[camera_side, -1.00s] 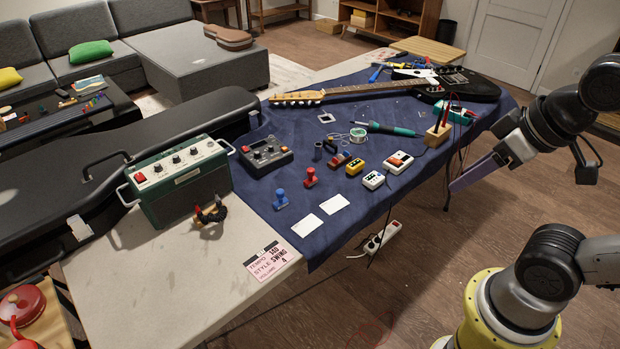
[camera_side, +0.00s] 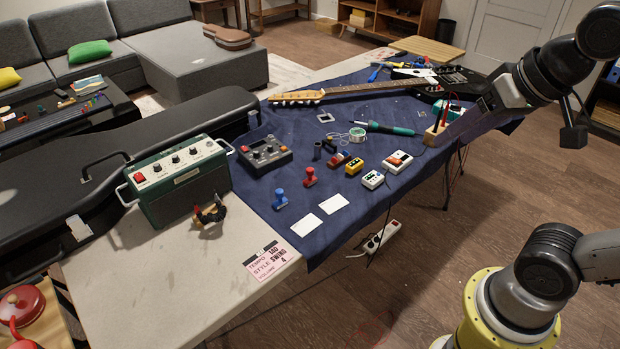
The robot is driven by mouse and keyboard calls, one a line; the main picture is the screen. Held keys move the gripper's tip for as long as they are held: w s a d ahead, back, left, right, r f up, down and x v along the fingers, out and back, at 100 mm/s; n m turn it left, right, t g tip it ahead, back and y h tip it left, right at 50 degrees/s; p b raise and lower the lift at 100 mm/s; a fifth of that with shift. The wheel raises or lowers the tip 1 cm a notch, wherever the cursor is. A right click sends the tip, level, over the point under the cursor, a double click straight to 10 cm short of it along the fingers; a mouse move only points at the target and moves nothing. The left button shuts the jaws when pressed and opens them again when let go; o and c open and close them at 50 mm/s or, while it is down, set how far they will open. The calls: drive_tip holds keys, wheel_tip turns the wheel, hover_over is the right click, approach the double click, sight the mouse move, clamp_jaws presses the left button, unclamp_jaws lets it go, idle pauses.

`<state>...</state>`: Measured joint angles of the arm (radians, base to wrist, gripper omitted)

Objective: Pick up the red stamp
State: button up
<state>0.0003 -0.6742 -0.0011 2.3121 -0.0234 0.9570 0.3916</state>
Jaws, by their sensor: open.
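The red stamp (camera_side: 310,177) stands upright on the blue cloth (camera_side: 262,215), near the middle of the table's front part. A similar blue stamp (camera_side: 280,199) stands to its lower left. My gripper (camera_side: 442,131) is at the right side of the table, in front of the black guitar body and close to the wooden block. It is well to the right of the red stamp, apart from it, and appears empty. The gap between its fingers is hard to see from this side.
Several small effect pedals (camera_side: 397,161) sit right of the red stamp, and a black mixer box (camera_side: 264,154) sits behind it to the left. A soldering iron (camera_side: 385,128), solder spool (camera_side: 357,135) and wooden block with red probes (camera_side: 436,135) lie farther back. A green amplifier (camera_side: 178,182) stands left.

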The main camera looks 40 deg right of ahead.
drive_tip(key=w+r+m, duration=0.3)
drive_tip(key=w+r, duration=0.2)
drive_tip(key=w, duration=0.3)
drive_tip(key=m+g+h, duration=0.1)
drive_tip(key=m+g, duration=0.5)
hover_over(310, 169)
drive_tip(key=f, duration=3.3)
drive_tip(key=shift+s+a+f, duration=0.2)
drive_tip(key=shift+s+f, duration=0.05)
drive_tip(key=shift+f, duration=0.15)
drive_tip(key=shift+w+d+f, duration=0.15)
drive_tip(key=shift+f, duration=1.35)
drive_tip(key=shift+w+d+f, duration=0.1)
drive_tip(key=shift+w+f, duration=0.05)
drive_tip(key=shift+f, duration=1.35)
clamp_jaws()
